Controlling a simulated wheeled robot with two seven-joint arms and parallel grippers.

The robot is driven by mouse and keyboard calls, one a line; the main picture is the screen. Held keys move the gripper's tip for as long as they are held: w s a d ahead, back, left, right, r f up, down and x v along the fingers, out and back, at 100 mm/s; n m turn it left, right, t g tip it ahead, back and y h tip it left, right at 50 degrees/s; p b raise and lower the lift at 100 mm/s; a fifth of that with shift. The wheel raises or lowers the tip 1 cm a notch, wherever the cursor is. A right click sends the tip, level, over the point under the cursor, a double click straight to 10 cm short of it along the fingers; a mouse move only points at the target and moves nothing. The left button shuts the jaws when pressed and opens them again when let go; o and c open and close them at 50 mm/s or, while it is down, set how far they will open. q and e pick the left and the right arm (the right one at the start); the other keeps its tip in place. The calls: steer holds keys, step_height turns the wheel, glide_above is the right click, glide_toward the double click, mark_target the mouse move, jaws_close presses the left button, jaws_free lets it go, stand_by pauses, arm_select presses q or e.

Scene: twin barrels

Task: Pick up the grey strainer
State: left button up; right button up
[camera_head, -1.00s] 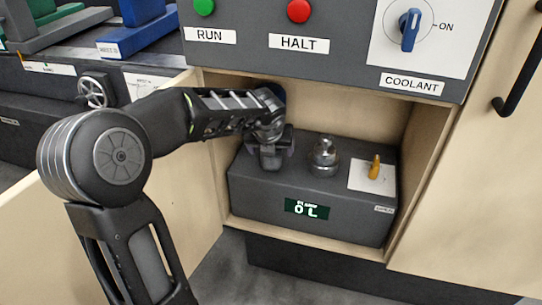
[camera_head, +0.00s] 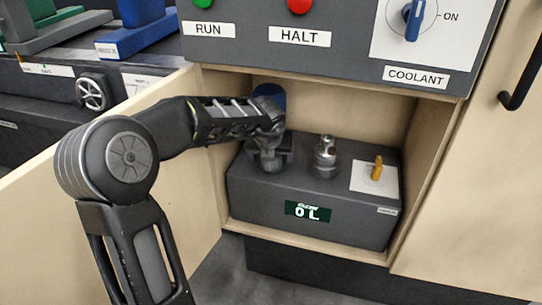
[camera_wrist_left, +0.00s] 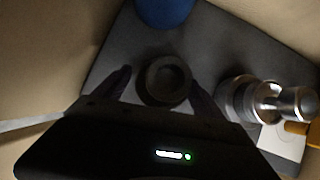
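A dark grey round piece with a ring-shaped top (camera_wrist_left: 165,80), which looks like the grey strainer, stands on the dark box (camera_head: 310,210) inside the open cabinet. My left gripper (camera_head: 269,160) reaches down over it from the left and mostly hides it in the head view. In the left wrist view, the two fingers of my left gripper (camera_wrist_left: 160,84) stand on either side of the piece. A gap shows at the left finger; the right finger is close to it, and I cannot tell if it touches. My right gripper is not in view.
A shiny metal fitting (camera_head: 326,157) stands just right of my left gripper. Beyond it is a yellow lever (camera_head: 376,168) on a white plate. A blue round thing (camera_head: 268,92) is behind my wrist. Cabinet walls and the control panel (camera_head: 340,50) above enclose the space.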

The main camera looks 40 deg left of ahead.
arm_select(q)
steer(key=c, duration=1.6)
